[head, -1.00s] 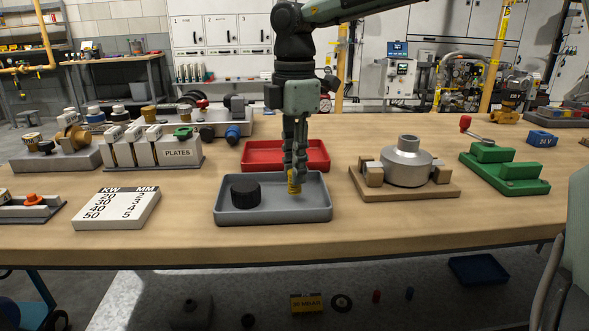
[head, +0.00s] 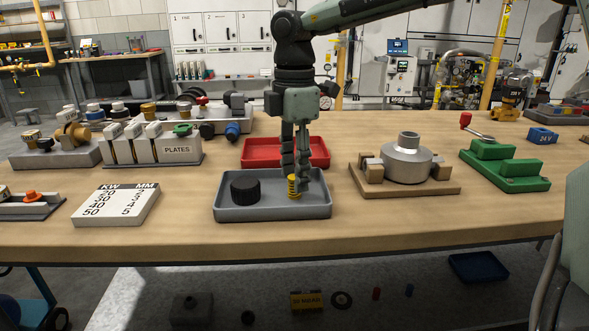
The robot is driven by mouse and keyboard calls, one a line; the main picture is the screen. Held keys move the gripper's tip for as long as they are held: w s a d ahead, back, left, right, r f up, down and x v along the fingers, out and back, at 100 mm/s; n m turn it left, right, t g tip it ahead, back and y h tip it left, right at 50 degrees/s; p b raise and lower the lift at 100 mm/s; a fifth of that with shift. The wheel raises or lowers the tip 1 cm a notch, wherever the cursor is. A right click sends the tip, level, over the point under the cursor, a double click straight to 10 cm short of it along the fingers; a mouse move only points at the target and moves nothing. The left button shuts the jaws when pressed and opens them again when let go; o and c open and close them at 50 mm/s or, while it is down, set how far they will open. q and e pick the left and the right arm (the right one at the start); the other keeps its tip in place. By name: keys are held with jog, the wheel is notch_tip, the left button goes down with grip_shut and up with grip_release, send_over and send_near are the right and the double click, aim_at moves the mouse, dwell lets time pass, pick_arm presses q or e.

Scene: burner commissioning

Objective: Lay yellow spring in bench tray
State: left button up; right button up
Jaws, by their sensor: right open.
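The yellow spring (head: 293,187) stands upright in the grey bench tray (head: 245,213), in its right half. My right gripper (head: 295,180) points straight down over the tray. Its fingers are spread, one on each side of the spring, and it is open. A black knurled cap (head: 245,190) sits in the left half of the same tray. The spring's far side is partly hidden by the fingers. My left gripper does not show in the head view.
A red tray (head: 258,152) lies just behind the grey tray. A wooden board with a metal housing (head: 408,160) stands to the right, and a green fixture (head: 505,170) beyond it. A KW/MM chart block (head: 115,205) lies to the left. The front table strip is clear.

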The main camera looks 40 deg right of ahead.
jog(key=shift+r+p, duration=0.3)
jog(key=shift+p, duration=0.1)
notch_tip(320, 180, up, 12)
jog(key=shift+f+b, duration=0.15)
jog(key=shift+b, duration=0.15)
